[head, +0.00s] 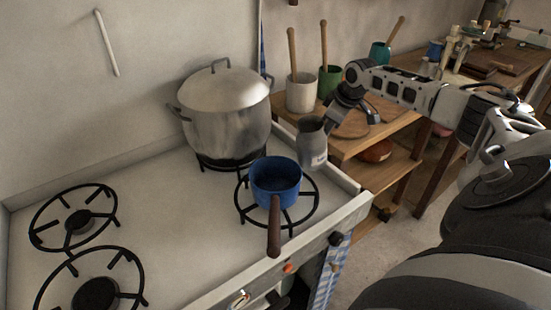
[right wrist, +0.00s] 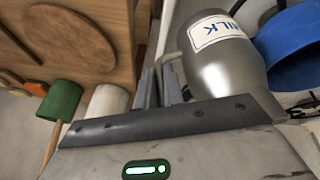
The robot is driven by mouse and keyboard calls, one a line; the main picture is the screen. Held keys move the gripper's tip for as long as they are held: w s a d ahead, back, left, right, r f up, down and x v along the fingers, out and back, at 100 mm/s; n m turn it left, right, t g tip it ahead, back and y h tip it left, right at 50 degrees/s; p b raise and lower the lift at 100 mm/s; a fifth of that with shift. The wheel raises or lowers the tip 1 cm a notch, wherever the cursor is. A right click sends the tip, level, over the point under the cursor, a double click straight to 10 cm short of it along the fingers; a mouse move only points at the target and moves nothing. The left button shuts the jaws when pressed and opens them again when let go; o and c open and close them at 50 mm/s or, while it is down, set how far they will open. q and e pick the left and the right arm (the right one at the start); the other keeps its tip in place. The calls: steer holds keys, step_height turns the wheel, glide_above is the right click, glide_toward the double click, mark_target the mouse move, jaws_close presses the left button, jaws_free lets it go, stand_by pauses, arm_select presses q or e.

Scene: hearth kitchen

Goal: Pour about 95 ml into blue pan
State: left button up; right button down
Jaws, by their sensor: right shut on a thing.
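The blue pan (head: 276,177) sits on the front right burner of the stove, its brown handle pointing to the front. Its inside is mostly hidden. A grey metal jug (head: 312,150) is held by my right gripper (head: 333,122), just right of the pan and close to its rim. The jug looks near upright, and no stream shows. In the right wrist view the jug (right wrist: 222,75) carries a "MILK" label, with the blue pan (right wrist: 300,45) beside it. My right gripper's fingers (right wrist: 165,85) are shut at the jug's side. My left gripper is out of view.
A large lidded pot (head: 225,120) stands on the burner behind the pan. Two left burners (head: 78,220) are bare. A wooden side table (head: 352,143) holds a white crock (head: 300,95) and a green crock (head: 330,82) with wooden handles.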

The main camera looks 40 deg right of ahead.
steer(key=a+r+h, duration=0.2)
steer(key=h, duration=0.1)
steer(key=shift+a+r+n, duration=0.15)
steer(key=shift+a+n, duration=0.15)
steer(key=shift+n, duration=0.1)
steer(key=shift+a+r+t+h, duration=0.3)
steer(key=shift+a+r+h, duration=0.65)
steer(key=shift+r, duration=0.3)
steer(key=a+r+n+t+h, duration=0.1)
steer(key=a+r+h, duration=0.2)
steer(key=r+h, duration=0.2)
steer(key=shift+s+a+n+h, duration=0.2)
steer(key=shift+a+n+h, duration=0.2)
steer(key=shift+h, duration=0.05)
steer(key=shift+a+r, duration=0.2)
steer(key=shift+a+r+h, duration=0.1)
steer(key=shift+a+h, duration=0.05)
steer(key=shift+h, duration=0.15)
steer(key=a, duration=0.1)
steer(key=a+r+h, duration=0.1)
steer(key=a, duration=0.1)
steer(key=shift+s+a+r+n+t+h, duration=0.1)
steer(key=shift+r+n+t+h, duration=0.05)
steer(key=shift+n+t+h, duration=0.15)
